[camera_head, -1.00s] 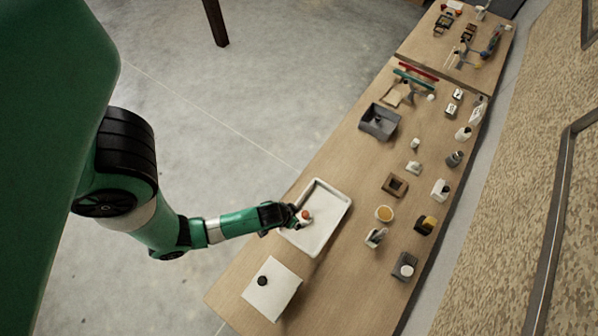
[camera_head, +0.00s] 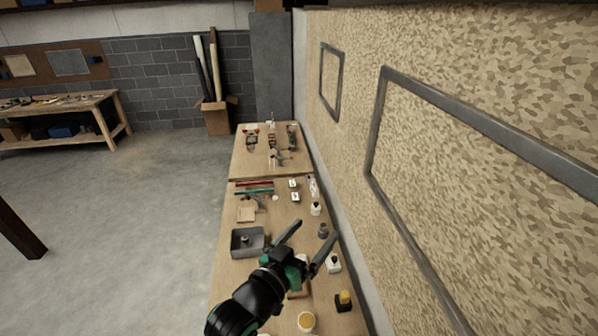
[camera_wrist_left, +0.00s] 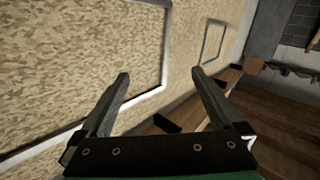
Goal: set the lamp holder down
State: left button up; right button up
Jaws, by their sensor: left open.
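My left gripper (camera_head: 316,229) is open, its two long fingers spread wide over the long wooden table (camera_head: 282,215) in the head view. In the left wrist view the same gripper (camera_wrist_left: 160,73) has nothing between its fingers, with the patterned wall beyond. I cannot tell which of the small things is the lamp holder. A small dark grey round fitting (camera_head: 323,230) stands on the table close to the fingertips in the picture. A grey bin (camera_head: 235,241) with a small thing in it lies left of the gripper. My right gripper is not in view.
A white bottle (camera_head: 334,266), a black and yellow thing (camera_head: 344,300) and a yellow-topped cup (camera_head: 306,321) stand along the near part. My arm partly hides a wooden block (camera_head: 299,292). Red and teal bars lie farther back. The patterned wall (camera_head: 480,180) rises at the right.

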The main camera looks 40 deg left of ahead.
pick_arm(q)
jog(key=s+d+r+m+t+h, duration=0.1)
jog(key=d+r+t, duration=0.15)
jog(key=r, duration=0.75)
jog(key=s+d+r+m+t, duration=0.1)
jog(key=s+d+r+t, duration=0.15)
jog(key=r, duration=0.85)
jog(key=s+d+r+m+t+h, duration=0.2)
jog(key=s+r+t, duration=0.3)
jog(key=s+r, duration=0.4)
notch_tip(320, 180, up, 6)
jog(key=shift+s+d+r+t+h, duration=0.2)
jog(key=shift+d+t+h, duration=0.1)
jog(key=shift+d+h, duration=0.4)
jog(key=shift+f, duration=0.1)
